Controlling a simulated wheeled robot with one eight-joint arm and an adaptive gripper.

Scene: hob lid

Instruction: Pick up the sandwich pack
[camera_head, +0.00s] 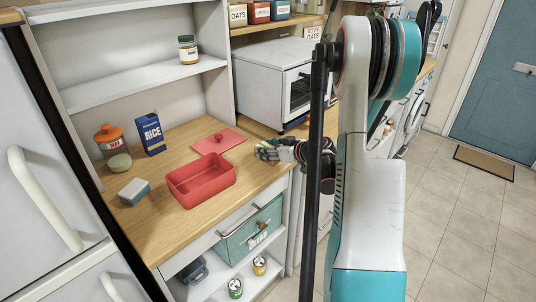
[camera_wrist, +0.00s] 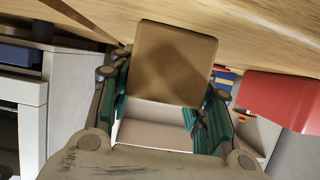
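A brown, squarish block, which I take to be the sandwich pack (camera_wrist: 175,62), is between my gripper's (camera_wrist: 172,85) two green-sided fingers in the wrist view. That view looks upside down, with the wooden counter at the top and the pack close against it. One finger lies along each side, at or very near the pack. I cannot tell whether both press on it. In the head view my gripper (camera_head: 266,151) is low over the counter's right end, pointing left, and I cannot make out the pack clearly.
A red open box (camera_head: 202,184) is left of my gripper, with its red lid (camera_head: 219,142) behind. A rice box (camera_head: 151,134), an orange-lidded jar (camera_head: 113,149) and a blue-and-white block (camera_head: 134,192) stand farther left. A white oven (camera_head: 270,80) is behind.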

